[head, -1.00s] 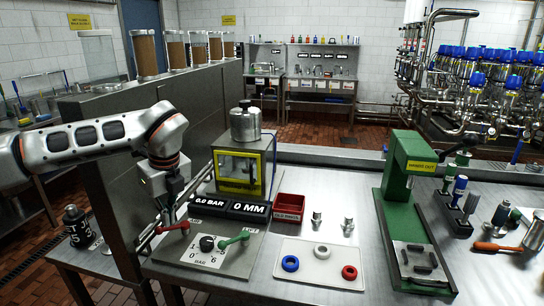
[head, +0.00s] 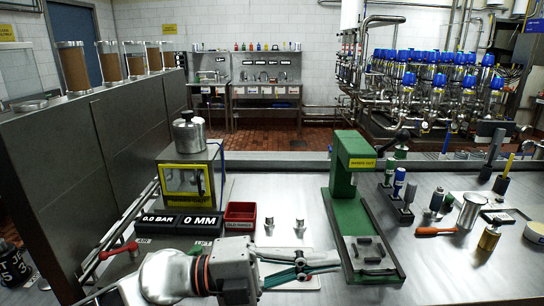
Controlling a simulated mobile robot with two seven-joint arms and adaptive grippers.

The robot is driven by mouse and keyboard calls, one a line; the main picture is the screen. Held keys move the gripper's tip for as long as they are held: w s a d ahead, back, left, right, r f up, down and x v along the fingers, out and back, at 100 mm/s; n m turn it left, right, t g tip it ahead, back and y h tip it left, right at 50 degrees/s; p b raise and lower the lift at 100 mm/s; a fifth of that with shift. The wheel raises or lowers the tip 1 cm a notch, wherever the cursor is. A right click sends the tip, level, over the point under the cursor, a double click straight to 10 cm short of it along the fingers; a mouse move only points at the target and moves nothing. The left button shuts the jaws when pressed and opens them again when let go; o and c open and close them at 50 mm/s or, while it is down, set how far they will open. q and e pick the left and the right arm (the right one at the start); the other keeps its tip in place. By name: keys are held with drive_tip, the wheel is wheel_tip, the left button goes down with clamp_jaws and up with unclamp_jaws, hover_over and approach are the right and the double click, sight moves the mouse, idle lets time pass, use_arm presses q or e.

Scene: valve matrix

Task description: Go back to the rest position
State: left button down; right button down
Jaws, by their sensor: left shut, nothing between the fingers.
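My left arm comes in from the bottom of the head view. Its left gripper (head: 328,264) points right, low over the steel bench (head: 300,210), with its fingers shut and nothing between them. The fingertips end just left of the green press (head: 352,195) base; whether they touch it I cannot tell. The gripper covers most of the white tray, and its rings are hidden. My right gripper is not in view.
The display block (head: 180,224), red bin (head: 240,214) and two small metal fittings (head: 299,225) stand behind the gripper. A red lever (head: 120,250) is left of my arm. Bottles and tools crowd the right; a tall steel partition (head: 100,150) stands left.

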use_arm(q)
drive_tip(key=w+a+r+n+t+y, duration=0.45)
drive_tip(key=w+a+n+t, duration=0.6)
drive_tip(key=n+t, duration=0.55)
drive_tip(key=w+a+f+n+t+y, duration=0.1)
drive_tip(key=a+f+n+t+y, duration=0.1)
drive_tip(key=a+f+n+y, duration=1.05)
drive_tip(key=s+a+f+m+g+y, duration=0.1)
drive_tip(key=s+a+f+g+y, duration=0.2)
drive_tip(key=s+a+f+g, duration=0.55)
drive_tip(key=s+a+f+m+g+y, duration=0.1)
drive_tip(key=s+a+f+g+y, duration=0.25)
drive_tip(key=s+a+f, duration=1.1)
drive_tip(key=w+d+f+n+t+h, duration=0.1)
drive_tip(key=w+d+f+t+h, duration=0.1)
drive_tip(key=d+f, duration=0.5)
drive_tip(key=w+d+f+n+t+h, duration=0.1)
drive_tip(key=w+d+f+n+h, duration=0.1)
drive_tip(key=d+f+h, duration=0.3)
drive_tip(key=d+f, duration=0.3)
drive_tip(key=d, duration=0.3)
drive_tip(key=shift+w+t, duration=0.4)
